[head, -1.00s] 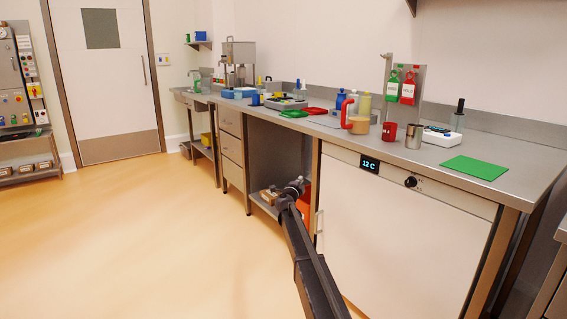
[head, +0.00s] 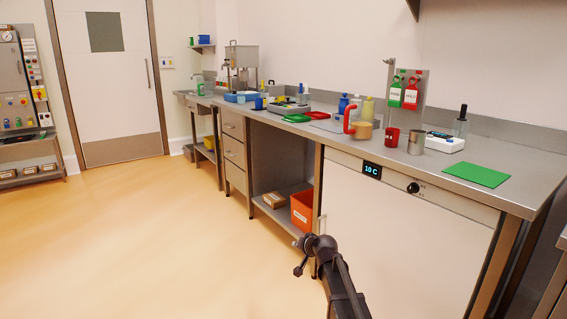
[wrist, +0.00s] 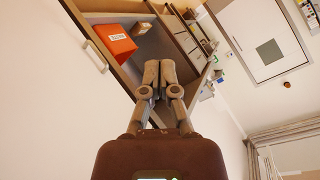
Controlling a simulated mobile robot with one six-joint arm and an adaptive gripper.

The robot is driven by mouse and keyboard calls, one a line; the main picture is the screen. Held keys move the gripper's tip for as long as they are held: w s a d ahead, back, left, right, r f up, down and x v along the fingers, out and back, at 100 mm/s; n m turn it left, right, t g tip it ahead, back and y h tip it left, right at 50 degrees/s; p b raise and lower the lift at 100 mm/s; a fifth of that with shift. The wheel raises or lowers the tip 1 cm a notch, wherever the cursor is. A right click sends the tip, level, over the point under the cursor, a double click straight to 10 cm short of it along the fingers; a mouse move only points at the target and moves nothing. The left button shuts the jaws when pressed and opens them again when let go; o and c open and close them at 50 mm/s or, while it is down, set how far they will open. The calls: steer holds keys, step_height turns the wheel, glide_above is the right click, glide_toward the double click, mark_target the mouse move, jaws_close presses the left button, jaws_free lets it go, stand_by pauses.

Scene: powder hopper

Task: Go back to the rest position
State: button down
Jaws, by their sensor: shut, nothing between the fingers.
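My gripper (wrist: 159,72) shows in the wrist view with its two fingers together and nothing between them. In the head view my gripper end (head: 301,257) is at the lower middle, in front of the bench and left of the white fridge (head: 400,215). It appears apart from the bench and fridge, over the open floor side.
The steel bench (head: 480,155) holds a green mat (head: 477,175), a red cup (head: 391,137), a steel beaker (head: 416,142) and a scale (head: 445,141). An orange bin (head: 303,209) and a cardboard box (head: 274,200) sit on the lower shelf. The floor (head: 150,235) at left is clear.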

steer(key=s+d+f+n+g+h, duration=0.1)
steer(key=s+d+f+g+h, duration=0.2)
steer(key=s, duration=0.8)
steer(key=s+d+f+n+g, duration=0.15)
steer(key=s+d+g, duration=0.3)
steer(key=s, duration=0.55)
steer(key=s+d+f+g+h, duration=0.2)
steer(key=s+d+f, duration=0.15)
steer(key=s, duration=0.75)
step_height(320, 180, up, 38)
steer(key=d+p, duration=0.1)
steer(key=p, duration=3.8)
steer(key=shift+s+g, duration=0.15)
steer(key=shift+g, duration=0.2)
